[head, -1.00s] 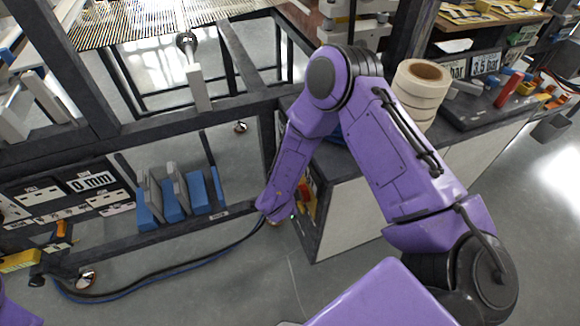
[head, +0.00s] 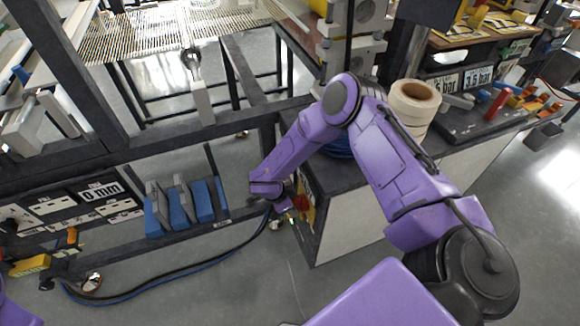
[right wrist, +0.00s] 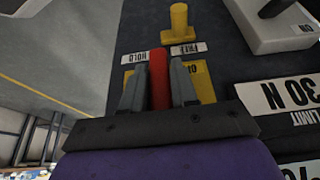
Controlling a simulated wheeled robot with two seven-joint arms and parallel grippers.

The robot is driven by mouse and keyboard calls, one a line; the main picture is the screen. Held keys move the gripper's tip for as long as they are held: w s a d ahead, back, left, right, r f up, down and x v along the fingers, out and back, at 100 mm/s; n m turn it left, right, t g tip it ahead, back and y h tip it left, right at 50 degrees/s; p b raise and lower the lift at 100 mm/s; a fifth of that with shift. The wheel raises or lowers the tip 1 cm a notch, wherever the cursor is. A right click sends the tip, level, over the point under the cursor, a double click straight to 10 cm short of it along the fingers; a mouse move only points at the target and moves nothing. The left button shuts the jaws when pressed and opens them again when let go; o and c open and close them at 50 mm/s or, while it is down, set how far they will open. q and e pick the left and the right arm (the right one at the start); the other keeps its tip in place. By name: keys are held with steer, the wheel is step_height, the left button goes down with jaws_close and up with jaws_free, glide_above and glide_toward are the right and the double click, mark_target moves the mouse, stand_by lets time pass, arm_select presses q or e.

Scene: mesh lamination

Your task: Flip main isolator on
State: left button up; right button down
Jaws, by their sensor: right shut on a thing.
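The main isolator's red handle (right wrist: 158,72) stands in front of a yellow plate (right wrist: 205,82) on a dark panel in the right wrist view. The plate's "ON" label appears upside down. My right gripper (right wrist: 158,80) is shut on the red handle, one grey finger on each side. In the head view the handle shows as a small red spot (head: 301,202) on the side of the dark cabinet, and my right gripper (head: 288,206) is partly hidden beside it. My left gripper is out of view; only a purple piece of my left arm shows at the lower left.
A yellow knob (right wrist: 179,22) sits beyond the handle, near "HOLD" and "FREE" labels. A white block (right wrist: 270,25) and a limit label (right wrist: 285,95) are to the right. Cables (head: 170,272) run along the floor beside the cabinet (head: 345,215).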

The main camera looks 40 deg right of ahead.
stand_by(0.3)
steer(key=c, duration=1)
jaws_free()
steer(key=shift+o, duration=0.2)
steer(key=b+v, duration=0.1)
steer(key=v, duration=0.9)
steer(key=shift+r, duration=0.3)
steer(key=shift+w, duration=0.1)
